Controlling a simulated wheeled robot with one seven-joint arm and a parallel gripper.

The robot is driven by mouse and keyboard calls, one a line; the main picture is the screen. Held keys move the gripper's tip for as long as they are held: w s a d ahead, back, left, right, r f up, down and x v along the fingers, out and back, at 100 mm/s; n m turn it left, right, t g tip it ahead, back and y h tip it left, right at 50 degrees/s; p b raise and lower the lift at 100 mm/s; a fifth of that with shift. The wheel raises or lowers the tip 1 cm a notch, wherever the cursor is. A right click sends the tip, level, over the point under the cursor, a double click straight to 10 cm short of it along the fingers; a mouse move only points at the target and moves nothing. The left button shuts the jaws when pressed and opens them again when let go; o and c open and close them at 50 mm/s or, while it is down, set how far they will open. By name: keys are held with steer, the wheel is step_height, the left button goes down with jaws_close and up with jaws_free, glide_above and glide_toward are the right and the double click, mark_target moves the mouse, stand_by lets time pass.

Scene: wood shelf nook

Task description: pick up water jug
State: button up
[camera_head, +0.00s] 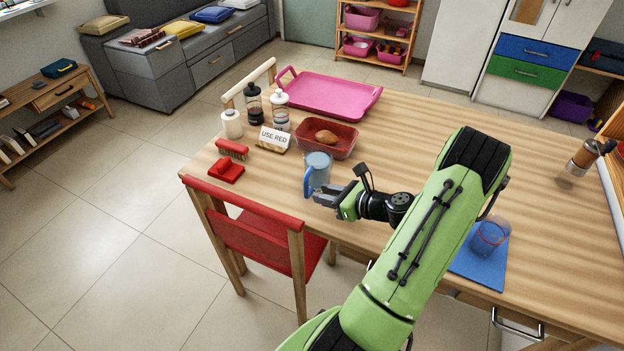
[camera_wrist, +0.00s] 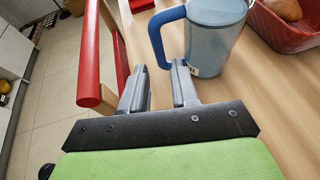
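The water jug (camera_head: 318,172) is a blue-grey translucent vessel with a thick blue handle. It stands upright on the wooden table near its front edge, and shows at the top of the wrist view (camera_wrist: 216,36). Its handle (camera_wrist: 161,36) points to the left. My gripper (camera_head: 314,195) is at the jug's near side, low by the handle in the head view. In the wrist view the two grey fingers (camera_wrist: 158,84) are apart with nothing between them, and the handle lies just beyond the tips. Whether a finger touches the jug cannot be told.
A red basket with bread (camera_head: 327,138) stands just behind the jug. A "USE RED" sign (camera_head: 274,139), bottles and a red brush (camera_head: 232,149) are to the left. A red chair (camera_head: 255,245) stands at the front edge.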

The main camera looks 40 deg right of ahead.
mark_target(314, 177)
steer(key=b+x, duration=0.2)
steer(key=x, duration=0.7)
steer(key=shift+a, duration=0.1)
steer(key=shift+r, duration=0.1)
jaws_close()
